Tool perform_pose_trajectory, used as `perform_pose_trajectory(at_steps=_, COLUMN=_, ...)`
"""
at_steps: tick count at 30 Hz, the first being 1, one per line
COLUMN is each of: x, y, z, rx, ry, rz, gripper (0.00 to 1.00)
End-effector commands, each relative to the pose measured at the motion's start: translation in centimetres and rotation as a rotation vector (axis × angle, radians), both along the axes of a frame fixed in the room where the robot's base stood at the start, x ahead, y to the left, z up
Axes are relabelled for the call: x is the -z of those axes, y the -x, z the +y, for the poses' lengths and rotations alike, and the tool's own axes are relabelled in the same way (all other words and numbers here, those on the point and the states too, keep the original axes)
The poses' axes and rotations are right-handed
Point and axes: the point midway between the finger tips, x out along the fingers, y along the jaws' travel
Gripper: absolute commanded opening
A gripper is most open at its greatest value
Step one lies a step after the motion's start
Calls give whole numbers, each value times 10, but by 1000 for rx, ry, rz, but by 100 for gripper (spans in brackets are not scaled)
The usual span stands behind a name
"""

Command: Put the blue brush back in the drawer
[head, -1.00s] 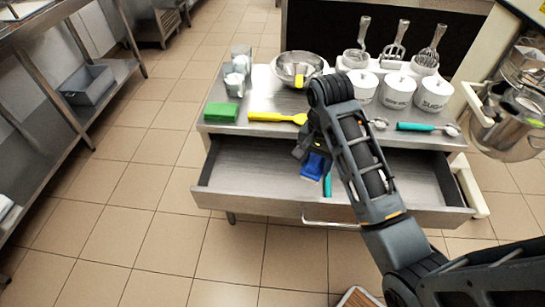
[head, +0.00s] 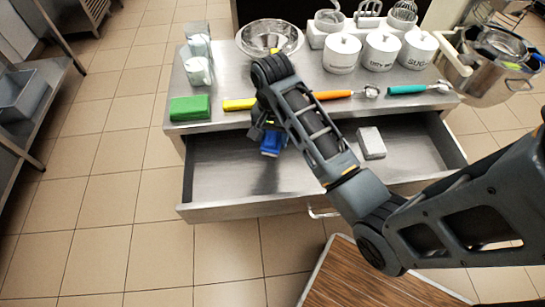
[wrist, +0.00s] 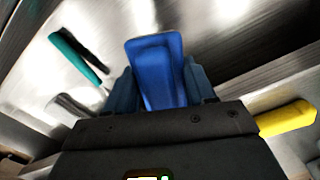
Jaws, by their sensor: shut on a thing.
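The blue brush (head: 272,143) is in my gripper (head: 267,128), which is shut on it. In the head view the brush hangs above the left half of the open drawer (head: 225,178), near the counter's front edge. The wrist view shows the brush (wrist: 157,72) upright between my gripper's fingers (wrist: 163,90). The drawer is pulled out, and much of its left floor is bare. My arm hides part of its middle. Whether the brush touches the drawer floor is not clear.
A pale grey block (head: 371,143) lies in the drawer's right half. The counter holds a green sponge (head: 190,107), a yellow handle (head: 238,104), an orange handle (head: 333,95), a teal-handled tool (head: 420,88), a steel bowl (head: 269,37) and white canisters (head: 341,53).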

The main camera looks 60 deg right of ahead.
Motion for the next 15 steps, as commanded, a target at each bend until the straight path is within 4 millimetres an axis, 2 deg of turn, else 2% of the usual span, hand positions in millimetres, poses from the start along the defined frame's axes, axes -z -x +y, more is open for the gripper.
perform_pose_trajectory(at_steps=3, x=27, y=1, z=0, rx=3, ry=-2, rz=4, gripper=10)
perform_pose_trajectory(at_steps=6, x=42, y=1, z=0, rx=2, ry=0, rz=2, gripper=10)
perform_pose_trajectory(at_steps=11, x=54, y=0, z=0, rx=2, ry=0, rz=1, gripper=10)
perform_pose_trajectory(at_steps=15, x=71, y=1, z=0, rx=2, ry=0, rz=2, gripper=10)
